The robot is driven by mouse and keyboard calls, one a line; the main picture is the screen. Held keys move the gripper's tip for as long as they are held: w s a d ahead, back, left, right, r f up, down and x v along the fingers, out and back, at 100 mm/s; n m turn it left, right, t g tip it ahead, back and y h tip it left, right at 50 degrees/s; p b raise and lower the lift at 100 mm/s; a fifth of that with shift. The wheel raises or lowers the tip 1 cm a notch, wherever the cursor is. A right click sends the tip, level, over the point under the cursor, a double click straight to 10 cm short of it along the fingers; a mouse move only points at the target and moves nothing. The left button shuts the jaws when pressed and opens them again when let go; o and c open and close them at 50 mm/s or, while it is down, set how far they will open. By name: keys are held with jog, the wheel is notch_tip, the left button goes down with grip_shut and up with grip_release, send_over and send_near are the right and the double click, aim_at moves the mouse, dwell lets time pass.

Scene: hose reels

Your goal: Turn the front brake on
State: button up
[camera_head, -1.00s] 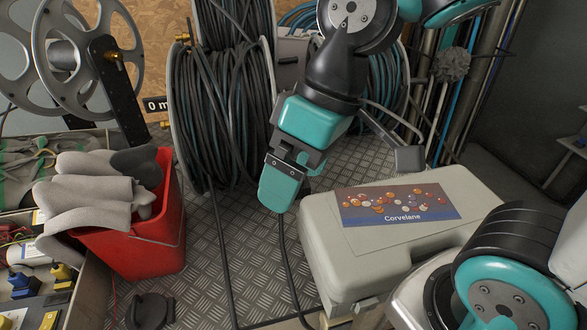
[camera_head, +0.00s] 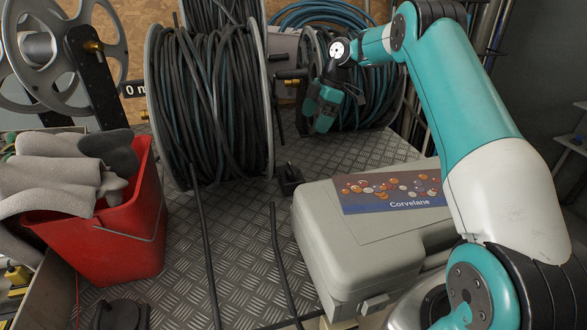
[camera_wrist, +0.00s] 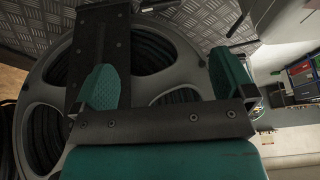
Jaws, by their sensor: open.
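The front hose reel (camera_head: 208,105), wound with dark hose, stands upright on the tread-plate floor at centre left. Brass fittings (camera_head: 291,73) and a dark upright bracket (camera_head: 277,105) show at its right side. I cannot tell for certain which part is the front brake. My gripper (camera_head: 322,122) is at the far end of the outstretched arm, right of this reel and in front of the reel behind. In the wrist view, its two teal fingers (camera_wrist: 163,82) are apart and nothing is held. A grey reel flange (camera_wrist: 190,50) and a dark bracket (camera_wrist: 104,50) lie beyond them.
A grey case labelled Corvelane (camera_head: 340,240) lies at front right, below my arm. Another reel (camera_head: 370,90) stands at the back.

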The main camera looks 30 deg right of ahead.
aim_at(292, 167)
jog(key=x, duration=1.6)
jog(key=shift+s+a+f, duration=0.1)
jog(key=shift+a+f, duration=0.1)
jog(key=shift+f, duration=0.05)
jog(key=c, duration=0.8)
